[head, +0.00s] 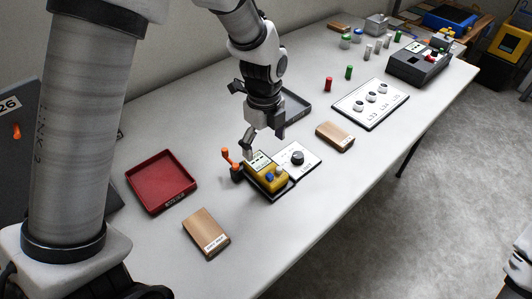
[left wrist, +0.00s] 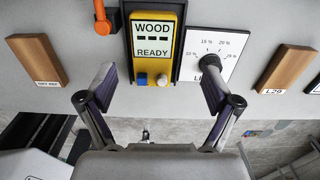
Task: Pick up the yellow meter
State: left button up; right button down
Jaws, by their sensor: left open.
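The yellow meter (head: 281,182) sits in a black holder beside a white dial card (head: 305,157) on the table. In the left wrist view the yellow meter (left wrist: 154,67) has a screen reading "WOOD" and "READY", with a blue and a white button below it. My left gripper (head: 264,139) is above and just behind the meter in the head view. In the left wrist view its open fingers (left wrist: 157,84) are spread left and right of the meter's near end, with nothing between them. My right gripper is not in view.
An orange-handled part (head: 228,157) stands close beside the holder. A red tray (head: 161,181) and wood blocks (head: 206,233) (head: 335,136) lie around. A dark tray (head: 295,107) is behind the gripper. A three-knob board (head: 371,104) lies further right. The table's front edge is near.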

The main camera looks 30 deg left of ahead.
aim_at(265, 168)
pick_arm(q)
jog(key=shift+s+d+f, duration=0.25)
jog(key=shift+s+f, duration=0.1)
jog(key=shift+f, duration=0.15)
jog(key=shift+s+d+f, duration=0.2)
jog(key=shift+s+f, duration=0.15)
jog(key=shift+f, duration=0.1)
notch_tip(265, 168, down, 4)
jog(key=shift+w+f+b, duration=0.1)
jog(key=shift+f+b, duration=0.05)
jog(key=shift+b, duration=0.2)
jog(key=shift+d, duration=0.1)
jog(key=shift+c, duration=1.4)
jog(key=c, duration=1.2)
